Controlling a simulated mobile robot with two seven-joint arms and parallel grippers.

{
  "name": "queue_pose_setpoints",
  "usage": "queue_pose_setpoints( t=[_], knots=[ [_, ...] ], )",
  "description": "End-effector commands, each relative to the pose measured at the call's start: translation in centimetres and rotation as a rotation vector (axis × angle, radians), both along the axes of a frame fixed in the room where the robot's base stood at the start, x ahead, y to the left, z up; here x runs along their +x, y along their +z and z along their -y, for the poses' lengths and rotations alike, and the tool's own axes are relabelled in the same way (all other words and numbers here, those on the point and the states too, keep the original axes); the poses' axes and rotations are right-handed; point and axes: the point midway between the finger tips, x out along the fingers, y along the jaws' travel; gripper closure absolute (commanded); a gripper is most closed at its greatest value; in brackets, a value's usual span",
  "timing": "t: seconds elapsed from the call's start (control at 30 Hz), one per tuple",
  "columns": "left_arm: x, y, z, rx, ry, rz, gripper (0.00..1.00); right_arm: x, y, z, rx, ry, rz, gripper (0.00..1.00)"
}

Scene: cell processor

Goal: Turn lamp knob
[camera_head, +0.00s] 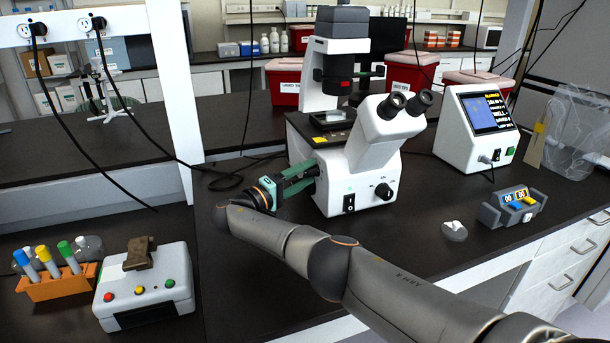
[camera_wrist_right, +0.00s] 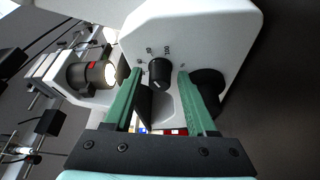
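A white microscope (camera_head: 345,185) stands on the dark bench. In the wrist view, a black knob (camera_wrist_right: 159,72) with small markings around it sits on the microscope's white side (camera_wrist_right: 190,25). My right gripper (camera_wrist_right: 160,74) has its two green fingers on either side of this knob, with gaps showing, so it is open. A black knob (camera_head: 383,191) and a switch (camera_head: 349,203) show on the microscope's front. My left gripper is not in view.
A white screen device (camera_head: 470,145) stands right of the microscope. An orange tube rack (camera_head: 58,287) and a white box with coloured buttons (camera_head: 145,290) are at the left. Cables run behind my arm.

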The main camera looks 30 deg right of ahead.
Motion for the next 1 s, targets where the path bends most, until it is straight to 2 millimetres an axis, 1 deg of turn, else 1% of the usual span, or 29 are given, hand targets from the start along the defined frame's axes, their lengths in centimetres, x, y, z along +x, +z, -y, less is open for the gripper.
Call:
queue_pose_setpoints(
  t=[0.27,0.37,0.43,0.57,0.8,0.9,1.0],
  knots=[
    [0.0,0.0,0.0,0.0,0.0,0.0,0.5,0.0,0.0,0.0,-0.001,-0.001,0.0,0.36],
    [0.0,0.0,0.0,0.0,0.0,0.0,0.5,-0.1,-0.1,-0.4,0.0,-0.001,0.0,0.36],
    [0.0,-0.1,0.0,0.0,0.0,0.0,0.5,-0.2,-0.2,-1.1,0.001,0.0,0.0,0.36],
    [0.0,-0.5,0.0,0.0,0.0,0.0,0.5,-0.5,-0.4,-3.6,0.002,0.003,0.001,0.36],
    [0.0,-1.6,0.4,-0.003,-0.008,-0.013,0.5,-1.3,-1.0,-8.8,0.002,0.002,0.001,0.36],
    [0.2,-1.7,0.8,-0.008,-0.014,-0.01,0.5,-1.6,-1.0,-10.4,0.001,0.0,0.0,0.36],
    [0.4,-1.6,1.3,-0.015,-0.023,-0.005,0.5,-1.7,-1.1,-11.5,0.001,0.0,-0.001,0.36]
  ],
)
